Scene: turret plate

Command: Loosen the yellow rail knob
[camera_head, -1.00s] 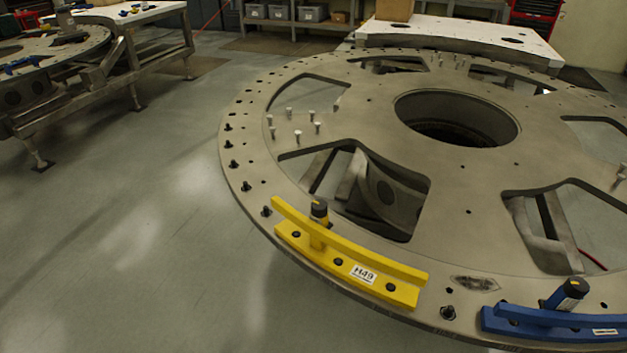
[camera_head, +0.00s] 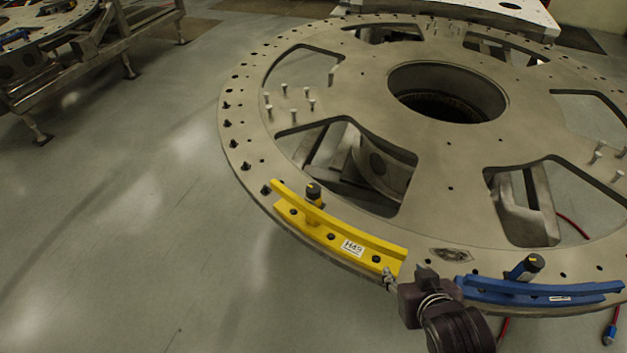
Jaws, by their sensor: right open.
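The yellow rail (camera_head: 338,233) lies along the near left rim of the turret plate (camera_head: 450,175) and carries a white label reading H49. Its dark knob (camera_head: 313,191) stands upright behind the rail's left part. My right gripper (camera_head: 403,274) comes in from the bottom, at the plate's near edge by the rail's right end. It is open and apart from the knob. I cannot tell whether it touches the rail. My left gripper is not in view.
A blue rail (camera_head: 540,292) with a dark knob (camera_head: 532,264) sits on the rim just right of my gripper. Upright pins (camera_head: 296,103) stand on the plate. The plate has large cutouts and a round central hole (camera_head: 447,92).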

